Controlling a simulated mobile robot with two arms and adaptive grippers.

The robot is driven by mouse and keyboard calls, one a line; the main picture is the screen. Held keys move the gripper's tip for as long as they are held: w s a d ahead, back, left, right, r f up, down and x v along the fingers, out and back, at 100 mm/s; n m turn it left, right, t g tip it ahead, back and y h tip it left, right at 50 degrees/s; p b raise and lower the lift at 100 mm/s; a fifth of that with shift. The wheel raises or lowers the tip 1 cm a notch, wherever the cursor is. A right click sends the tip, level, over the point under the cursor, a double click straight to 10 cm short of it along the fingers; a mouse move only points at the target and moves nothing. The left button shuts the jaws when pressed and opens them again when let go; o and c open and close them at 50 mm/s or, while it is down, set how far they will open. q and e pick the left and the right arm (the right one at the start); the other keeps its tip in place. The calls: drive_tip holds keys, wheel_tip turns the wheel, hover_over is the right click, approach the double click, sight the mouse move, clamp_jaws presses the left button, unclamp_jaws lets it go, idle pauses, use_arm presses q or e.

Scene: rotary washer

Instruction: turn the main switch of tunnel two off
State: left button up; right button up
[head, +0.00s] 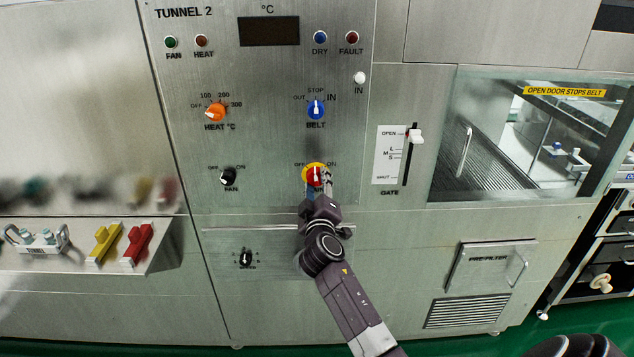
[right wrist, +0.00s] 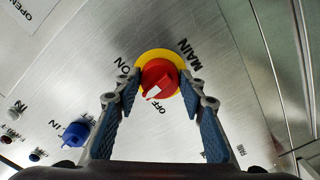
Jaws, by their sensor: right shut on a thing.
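The main switch of tunnel two (head: 313,176) is a red knob on a yellow disc, low on the panel marked TUNNEL 2 (head: 270,75). My right gripper (head: 318,188) reaches it from below in the head view. In the right wrist view the gripper's fingers (right wrist: 161,88) are on both sides of the red knob (right wrist: 158,76), shut on it. The fingers partly hide the switch in the head view. My left gripper is not in view.
The blue BELT knob (head: 316,110) is above the switch; the black FAN knob (head: 228,176) and orange HEAT knob (head: 216,112) are to the left. The gate lever (head: 415,136) and glass door (head: 520,150) are to the right. A ledge with yellow and red handles (head: 137,243) is at left.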

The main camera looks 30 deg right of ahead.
drive_tip(key=n+p, duration=0.1)
drive_tip(key=n, duration=0.3)
drive_tip(key=shift+r, duration=0.15)
drive_tip(key=shift+n+p, duration=0.6)
drive_tip(key=shift+n, duration=1.2)
drive_tip(key=o, duration=1.2)
drive_tip(key=shift+c, duration=0.2)
drive_tip(key=shift+s, duration=0.1)
drive_tip(key=v, duration=1.2)
drive_tip(key=shift+d, duration=0.1)
